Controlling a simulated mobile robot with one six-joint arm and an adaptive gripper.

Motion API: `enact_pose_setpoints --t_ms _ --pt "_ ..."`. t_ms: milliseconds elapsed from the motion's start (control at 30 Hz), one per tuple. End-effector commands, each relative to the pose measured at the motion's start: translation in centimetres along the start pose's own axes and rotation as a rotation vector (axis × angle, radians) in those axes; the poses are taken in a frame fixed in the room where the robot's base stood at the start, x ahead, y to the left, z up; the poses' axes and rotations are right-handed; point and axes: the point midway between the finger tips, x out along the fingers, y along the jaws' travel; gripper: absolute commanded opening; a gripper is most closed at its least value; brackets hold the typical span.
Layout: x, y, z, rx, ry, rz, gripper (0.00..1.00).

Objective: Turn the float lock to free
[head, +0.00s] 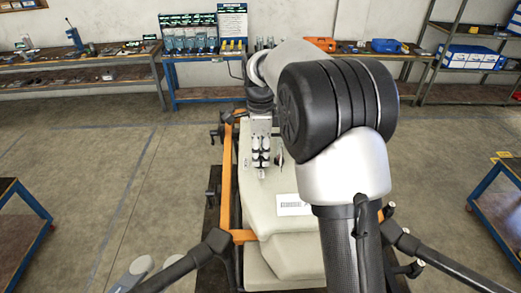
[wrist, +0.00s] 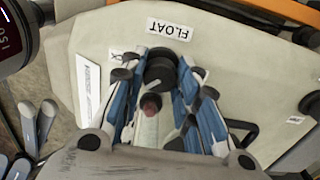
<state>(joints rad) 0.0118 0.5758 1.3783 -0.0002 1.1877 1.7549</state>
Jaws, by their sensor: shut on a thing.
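The float lock is a black round knob (wrist: 160,72) on the beige body of the drone (head: 285,230). A white label reading FLOAT (wrist: 170,29), upside down in the wrist view, sits just beyond it. My gripper (wrist: 163,78) is shut on the knob, with its blue-sided fingers on either side of it. A dull red round part (wrist: 151,104) shows between the fingers, nearer the palm. In the head view my gripper (head: 261,162) points down at the tank top and the knob cannot be made out. Which setting the knob points to cannot be read.
An orange frame (head: 227,180) and dark arms (head: 185,265) surround the drone body. A white barcode label (head: 293,205) lies on it. Benches with tools (head: 203,70) and shelves stand along the back wall. Blue-framed tables (head: 20,220) stand at both sides, with open floor between.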

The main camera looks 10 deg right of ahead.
Motion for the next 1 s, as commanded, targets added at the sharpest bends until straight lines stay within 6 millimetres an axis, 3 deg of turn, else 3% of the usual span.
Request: enact_pose_setpoints --t_ms 1000 --pt "-0.04 0.02 0.04 -0.966 -0.001 0.000 0.05"
